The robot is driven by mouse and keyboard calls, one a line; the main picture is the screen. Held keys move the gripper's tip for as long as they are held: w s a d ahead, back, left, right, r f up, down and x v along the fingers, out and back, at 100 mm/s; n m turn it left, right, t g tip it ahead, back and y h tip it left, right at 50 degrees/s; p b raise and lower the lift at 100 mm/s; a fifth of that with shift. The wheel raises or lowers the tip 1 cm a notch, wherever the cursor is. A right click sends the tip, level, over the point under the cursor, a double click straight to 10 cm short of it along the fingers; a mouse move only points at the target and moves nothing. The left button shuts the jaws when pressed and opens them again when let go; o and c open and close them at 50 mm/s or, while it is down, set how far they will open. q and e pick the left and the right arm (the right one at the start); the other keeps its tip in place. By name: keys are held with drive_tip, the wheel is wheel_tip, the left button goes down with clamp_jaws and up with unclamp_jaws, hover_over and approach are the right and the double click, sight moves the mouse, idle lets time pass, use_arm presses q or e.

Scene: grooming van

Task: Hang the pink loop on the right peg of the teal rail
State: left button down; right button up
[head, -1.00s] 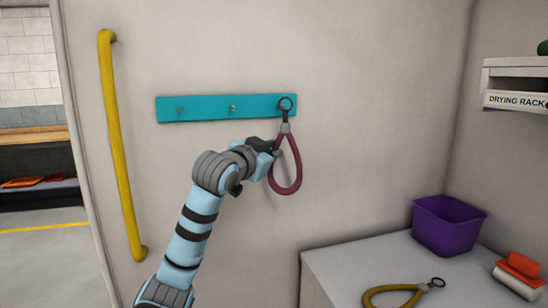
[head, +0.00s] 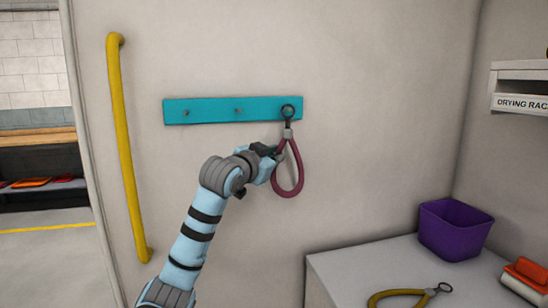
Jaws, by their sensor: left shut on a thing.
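The teal rail (head: 215,110) is fixed to the wall. Its left peg (head: 187,113) and middle peg (head: 239,111) are bare. The pink loop (head: 299,178) hangs upright with its dark ring (head: 288,112) over the rail's right end, where the right peg is. I cannot tell whether the ring is around the peg or only in front of it. My left gripper (head: 279,154) is shut on the pink loop at its upper part, just below the rail. The fingertips are partly hidden. My right gripper is not in view.
A yellow grab bar (head: 124,150) stands on the wall at the left. A counter (head: 345,262) at the lower right bears a yellow loop (head: 400,297), a purple bin (head: 452,232) and an orange-topped brush (head: 525,275). A drying rack shelf (head: 515,80) is above. The wall right of the rail is clear.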

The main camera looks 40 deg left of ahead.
use_arm(q)
drive_tip(key=c, duration=1.5)
unclamp_jaws()
drive_tip(key=shift+c, duration=0.2)
drive_tip(key=v, duration=1.2)
